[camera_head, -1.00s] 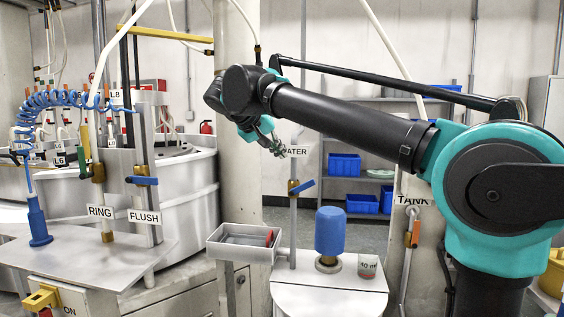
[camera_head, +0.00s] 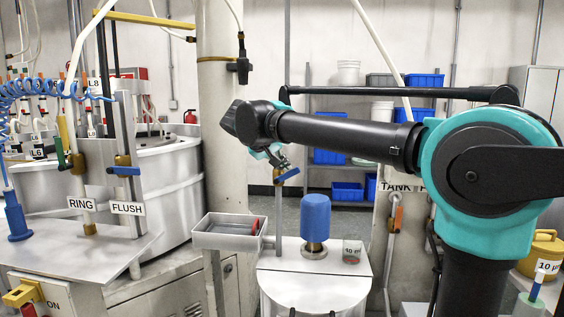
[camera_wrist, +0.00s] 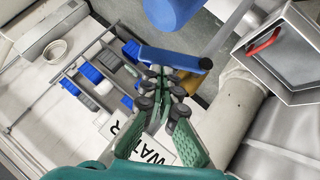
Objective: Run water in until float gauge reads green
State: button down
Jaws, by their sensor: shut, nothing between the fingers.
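The water valve has a blue lever (camera_head: 287,175) on a thin upright pipe (camera_head: 279,215) above the grey lidded vessel. In the wrist view the lever (camera_wrist: 172,58) lies just beyond my fingertips; whether they touch it I cannot tell. My gripper (camera_head: 282,163) is shut and empty at the valve, and its fingertips also show in the wrist view (camera_wrist: 165,82). The WATER sign (camera_wrist: 145,148) is partly behind my fingers in the wrist view. A blue cylinder (camera_head: 316,217) stands on the vessel lid. I cannot make out a float gauge or its reading.
A metal tray (camera_head: 210,240) with a red-handled item sits left of the pipe. RING and FLUSH valves (camera_head: 125,171) stand on the left bench. A pipe with an orange lever (camera_head: 397,218) is below the TANK sign (camera_head: 396,187). Shelves with blue bins (camera_head: 347,191) are behind.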

aim_at(294, 173)
dwell(0.3)
jog(key=shift+d+f, duration=0.1)
jog(key=shift+d, duration=0.1)
jog(key=shift+d+f+m+y, duration=0.15)
jog(key=shift+m+y, duration=0.15)
jog(key=shift+y, duration=0.2)
jog(key=d+f+m+y, duration=0.1)
jog(key=y, duration=0.1)
jog(key=shift+d+f+m+y, duration=0.1)
jog(key=shift+d+m+y, duration=0.2)
jog(key=shift+d, duration=0.1)
jog(key=shift+f, duration=0.2)
jog(key=shift+d+f, duration=0.15)
jog(key=shift+d, duration=0.05)
dwell(0.4)
